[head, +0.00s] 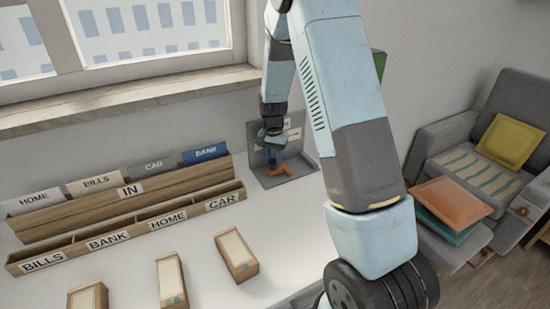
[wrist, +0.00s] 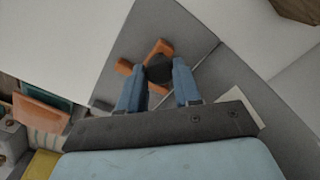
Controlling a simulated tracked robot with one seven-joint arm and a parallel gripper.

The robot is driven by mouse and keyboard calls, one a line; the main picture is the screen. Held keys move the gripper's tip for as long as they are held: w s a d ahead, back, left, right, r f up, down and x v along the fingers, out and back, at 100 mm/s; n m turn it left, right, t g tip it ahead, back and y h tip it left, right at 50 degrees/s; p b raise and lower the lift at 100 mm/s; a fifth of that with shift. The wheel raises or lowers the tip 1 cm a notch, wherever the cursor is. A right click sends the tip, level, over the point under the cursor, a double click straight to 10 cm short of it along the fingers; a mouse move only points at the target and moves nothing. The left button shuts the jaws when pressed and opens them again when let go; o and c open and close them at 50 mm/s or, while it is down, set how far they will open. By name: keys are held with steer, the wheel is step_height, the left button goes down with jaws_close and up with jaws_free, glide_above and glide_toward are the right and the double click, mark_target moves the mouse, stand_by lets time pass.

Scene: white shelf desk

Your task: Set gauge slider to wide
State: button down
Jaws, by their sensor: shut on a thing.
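The gauge (head: 298,170) is a grey base with an upright back plate at the far right of the white desk. An orange slider piece (head: 283,169) sits on it, and the slider also shows in the wrist view (wrist: 126,66) with a dark round knob (wrist: 159,68) on top. My gripper (head: 272,155) reaches down over the gauge. In the wrist view, its two blue fingers (wrist: 158,83) stand on either side of the knob, shut on it. The label on the back plate is mostly hidden by my gripper in the head view and cannot be read.
A wooden sorter with labelled folders (head: 125,190) and a lower slotted rack (head: 128,229) stand left of the gauge. Several small boxes (head: 236,257) lie on the front of the desk. A wall and window sill (head: 120,103) rise behind. An armchair (head: 480,150) is at right.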

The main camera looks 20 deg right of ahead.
mark_target(273, 160)
steer(key=shift+w, duration=0.1)
stand_by(0.3)
steer(key=c, duration=0.8)
jaws_free()
steer(key=shift+d, duration=0.1)
steer(key=shift+r, duration=0.15)
steer(key=shift+r, duration=6.7)
